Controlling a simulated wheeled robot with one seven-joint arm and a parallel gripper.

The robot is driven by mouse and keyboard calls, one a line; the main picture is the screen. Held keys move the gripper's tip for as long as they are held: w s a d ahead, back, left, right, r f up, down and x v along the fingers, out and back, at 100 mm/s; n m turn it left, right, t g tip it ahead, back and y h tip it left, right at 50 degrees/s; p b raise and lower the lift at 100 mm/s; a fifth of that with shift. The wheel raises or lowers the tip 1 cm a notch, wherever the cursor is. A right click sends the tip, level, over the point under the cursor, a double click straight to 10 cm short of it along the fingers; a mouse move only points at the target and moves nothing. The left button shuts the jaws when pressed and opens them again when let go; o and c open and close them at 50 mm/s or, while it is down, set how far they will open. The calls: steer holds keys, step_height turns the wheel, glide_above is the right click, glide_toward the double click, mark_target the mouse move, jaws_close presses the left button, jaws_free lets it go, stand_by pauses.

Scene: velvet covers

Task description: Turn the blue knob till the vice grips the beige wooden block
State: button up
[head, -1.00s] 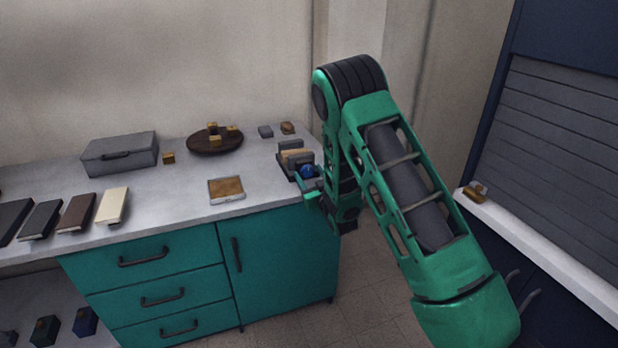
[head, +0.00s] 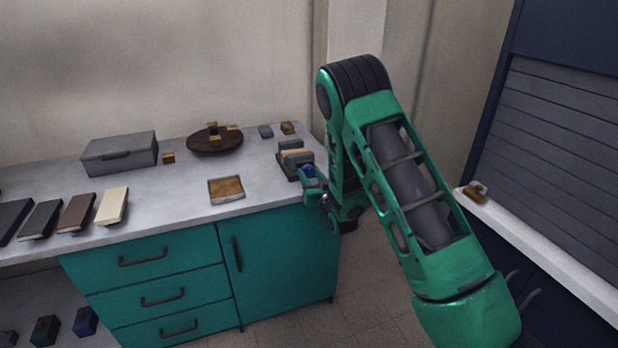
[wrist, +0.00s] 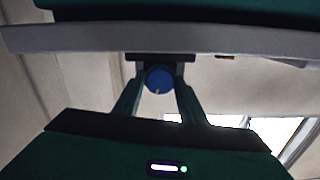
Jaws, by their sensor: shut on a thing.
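The grey vice (head: 284,163) stands at the right front corner of the counter. The beige wooden block (head: 297,157) sits between its jaws; I cannot tell whether both jaws touch it. The blue knob (head: 308,171) is on the vice's front side, partly hidden by my gripper. In the wrist view the blue knob (wrist: 159,79) shows a small pale mark low on its face. My gripper (head: 314,185) reaches it from the front. In the wrist view my gripper's fingers (wrist: 160,92) are shut on the knob, one at each side.
On the counter (head: 165,205) are a framed wooden tile (head: 226,189), a dark round board (head: 215,146) with small blocks, a grey case (head: 120,153) and several book-like slabs. Small blocks lie behind the vice. A dark shuttered unit (head: 560,150) stands at the right.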

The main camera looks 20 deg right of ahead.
steer(key=m, duration=0.6)
steer(key=shift+d, duration=0.1)
steer(key=m, duration=0.6)
steer(key=shift+w+r, duration=0.15)
steer(key=shift+m, duration=0.3)
steer(key=o, duration=1.1)
steer(key=shift+c, duration=0.2)
